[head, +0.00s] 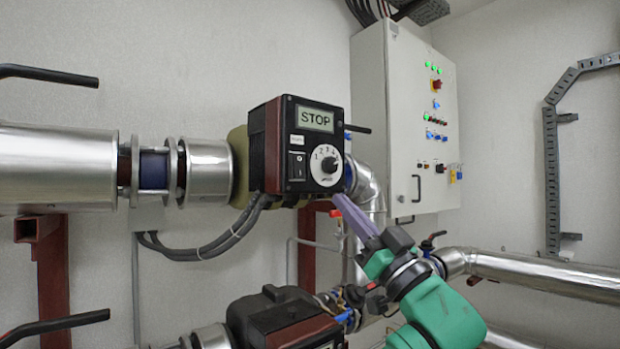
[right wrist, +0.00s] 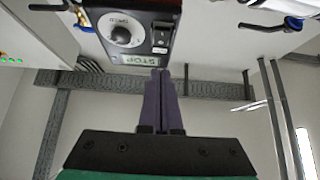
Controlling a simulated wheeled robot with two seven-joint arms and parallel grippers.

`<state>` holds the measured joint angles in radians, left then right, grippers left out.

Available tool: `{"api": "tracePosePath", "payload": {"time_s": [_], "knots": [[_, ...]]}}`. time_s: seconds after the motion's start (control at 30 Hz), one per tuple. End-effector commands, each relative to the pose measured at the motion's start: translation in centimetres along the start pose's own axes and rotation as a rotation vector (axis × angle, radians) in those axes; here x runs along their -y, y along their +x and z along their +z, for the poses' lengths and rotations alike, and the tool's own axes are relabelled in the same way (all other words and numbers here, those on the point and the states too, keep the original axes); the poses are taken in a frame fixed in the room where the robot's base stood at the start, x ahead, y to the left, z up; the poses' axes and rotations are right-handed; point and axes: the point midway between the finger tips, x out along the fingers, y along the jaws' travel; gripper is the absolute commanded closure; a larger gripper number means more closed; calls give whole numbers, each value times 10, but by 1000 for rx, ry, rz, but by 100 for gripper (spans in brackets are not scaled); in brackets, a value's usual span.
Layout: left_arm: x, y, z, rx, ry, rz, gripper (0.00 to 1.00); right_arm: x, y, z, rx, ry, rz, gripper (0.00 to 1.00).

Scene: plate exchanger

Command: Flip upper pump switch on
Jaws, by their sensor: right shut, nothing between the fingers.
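The upper pump's control box (head: 309,148) is black with dark red sides and faces me near the middle of the head view. Its display (head: 315,119) reads STOP. The black rocker switch (head: 297,166) sits at the lower left of its face, left of a white dial with a black knob (head: 328,165). My right gripper (head: 339,198) is shut and empty, its purple fingertips just below the box's lower right corner. In the right wrist view, which is upside down, the fingertips (right wrist: 161,73) show near the display (right wrist: 140,60) and the switch (right wrist: 161,36). My left gripper is not in view.
A second pump (head: 285,318) stands below. Silver pipes (head: 60,167) run left and right. Black cables (head: 215,245) hang under the upper box. A grey cabinet (head: 418,125) with buttons and lamps stands behind to the right. Black lever handles (head: 50,75) stick in from the left.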

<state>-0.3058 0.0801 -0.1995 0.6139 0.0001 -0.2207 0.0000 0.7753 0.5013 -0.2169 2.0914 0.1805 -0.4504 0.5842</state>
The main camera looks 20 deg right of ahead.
Motion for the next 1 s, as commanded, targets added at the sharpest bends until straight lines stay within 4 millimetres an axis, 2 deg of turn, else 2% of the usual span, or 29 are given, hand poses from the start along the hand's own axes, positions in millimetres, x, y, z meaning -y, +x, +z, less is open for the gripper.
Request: {"api": "tracePosePath", "payload": {"time_s": [0.03, 0.33, 0.4, 0.63, 1.0], "knots": [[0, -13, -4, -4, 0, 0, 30, 0, 15, -6, -1, 3, 1, 100], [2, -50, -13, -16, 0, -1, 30, 0, 82, -7, 0, 2, 0, 100], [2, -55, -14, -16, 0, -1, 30, 0, 91, 6, 4, 5, 1, 100], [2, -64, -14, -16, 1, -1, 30, 0, 105, 26, 1, 1, -1, 100], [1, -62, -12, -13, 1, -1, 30, 0, 106, 31, 1, 1, -1, 100]]}}
